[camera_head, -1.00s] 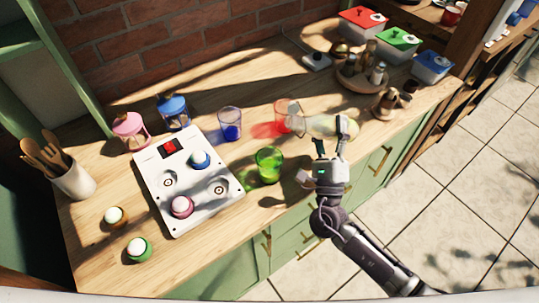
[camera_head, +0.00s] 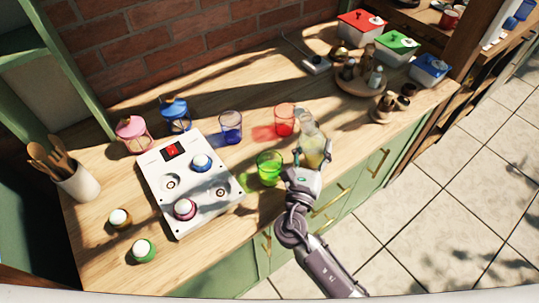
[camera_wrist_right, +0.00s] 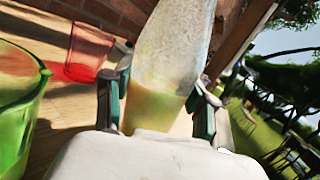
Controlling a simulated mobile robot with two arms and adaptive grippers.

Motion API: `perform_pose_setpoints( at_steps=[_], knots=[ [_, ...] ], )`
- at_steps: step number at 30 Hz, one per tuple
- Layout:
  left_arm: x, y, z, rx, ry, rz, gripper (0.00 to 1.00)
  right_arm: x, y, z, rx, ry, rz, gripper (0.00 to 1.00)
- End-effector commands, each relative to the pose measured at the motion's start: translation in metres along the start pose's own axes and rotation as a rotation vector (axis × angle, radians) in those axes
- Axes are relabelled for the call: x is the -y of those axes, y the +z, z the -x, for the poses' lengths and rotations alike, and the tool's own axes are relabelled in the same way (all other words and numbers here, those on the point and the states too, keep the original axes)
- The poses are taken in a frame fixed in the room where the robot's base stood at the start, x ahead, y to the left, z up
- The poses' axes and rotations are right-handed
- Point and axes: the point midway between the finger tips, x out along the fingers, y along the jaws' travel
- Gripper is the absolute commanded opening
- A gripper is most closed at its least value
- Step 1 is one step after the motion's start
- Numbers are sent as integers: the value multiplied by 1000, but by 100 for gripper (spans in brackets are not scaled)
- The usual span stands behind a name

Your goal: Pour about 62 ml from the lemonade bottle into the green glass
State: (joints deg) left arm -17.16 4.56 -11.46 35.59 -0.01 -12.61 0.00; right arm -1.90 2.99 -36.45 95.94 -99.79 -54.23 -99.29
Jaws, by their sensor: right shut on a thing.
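My right gripper (camera_head: 308,168) is shut on the lemonade bottle (camera_head: 311,139), a clear bottle with pale yellow liquid. In the right wrist view the bottle (camera_wrist_right: 172,60) stands between the fingers nearly upright, with the liquid in its lower part. The green glass (camera_head: 269,168) stands upright on the counter just left of the gripper. It also shows at the left edge of the right wrist view (camera_wrist_right: 18,105). I cannot tell how much liquid is in the glass. My left gripper is not in view.
A red glass (camera_head: 285,119) stands behind the bottle, and a blue glass (camera_head: 231,127) is farther left. A white panel (camera_head: 217,200) with colored items lies left of the green glass. A round wooden tray (camera_head: 360,88) with small jars is at the back right.

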Motion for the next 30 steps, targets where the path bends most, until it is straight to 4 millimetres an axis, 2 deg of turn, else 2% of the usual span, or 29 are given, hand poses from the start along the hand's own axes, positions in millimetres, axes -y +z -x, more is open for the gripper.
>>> perform_pose_setpoints(
  at_steps=[1,9,30],
  knots=[
    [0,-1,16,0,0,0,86,2,12,-2,-28,-3,-43,0],
    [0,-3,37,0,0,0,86,-3,7,1,-150,0,-195,0],
    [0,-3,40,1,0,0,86,-5,3,3,-183,1,-237,0]
  ],
)
